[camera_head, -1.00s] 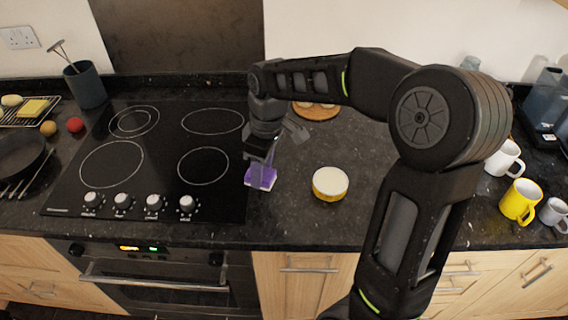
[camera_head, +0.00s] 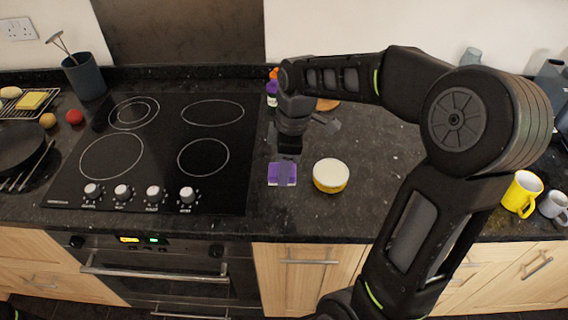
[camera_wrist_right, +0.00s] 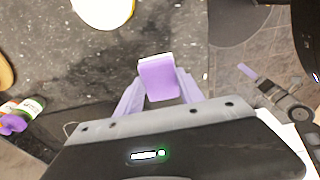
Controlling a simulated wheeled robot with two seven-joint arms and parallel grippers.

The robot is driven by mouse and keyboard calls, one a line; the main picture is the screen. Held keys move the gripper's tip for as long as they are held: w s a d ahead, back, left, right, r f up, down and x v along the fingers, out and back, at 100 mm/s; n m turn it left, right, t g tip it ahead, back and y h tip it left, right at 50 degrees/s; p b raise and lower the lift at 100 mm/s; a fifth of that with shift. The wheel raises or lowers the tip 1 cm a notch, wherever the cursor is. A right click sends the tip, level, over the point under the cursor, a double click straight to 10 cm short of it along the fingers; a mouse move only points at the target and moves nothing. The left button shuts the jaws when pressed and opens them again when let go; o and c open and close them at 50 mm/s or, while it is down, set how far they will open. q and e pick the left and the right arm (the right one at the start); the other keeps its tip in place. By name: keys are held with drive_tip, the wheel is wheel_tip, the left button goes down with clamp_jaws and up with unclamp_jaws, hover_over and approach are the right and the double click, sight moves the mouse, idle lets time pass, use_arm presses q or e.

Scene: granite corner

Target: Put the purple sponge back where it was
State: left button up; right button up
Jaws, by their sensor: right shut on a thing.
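The purple sponge (camera_head: 282,174) has a pale layer and is over the counter between the hob and the yellow tub. My right gripper (camera_head: 284,166) points down and is shut on it. In the right wrist view the sponge (camera_wrist_right: 157,78) sits between the two fingers of my right gripper (camera_wrist_right: 160,88). I cannot tell whether it touches the counter. My left gripper does not clearly show.
The yellow tub with a white top (camera_head: 330,175) stands just right of the sponge. The black hob (camera_head: 160,150) is to the left. A purple-and-orange bottle (camera_head: 271,92) stands behind my wrist. Mugs (camera_head: 521,194) are at the right. Counter in front of the sponge is clear.

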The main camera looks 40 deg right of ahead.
wheel_tip(320, 180, down, 8)
drive_tip(key=b, duration=0.5)
drive_tip(key=shift+r, duration=0.2)
drive_tip(key=o, duration=1.5)
drive_tip(key=shift+o, duration=0.3)
drive_tip(key=o, duration=0.6)
drive_tip(key=shift+r+p, duration=3.4)
drive_tip(key=shift+r, duration=1.15)
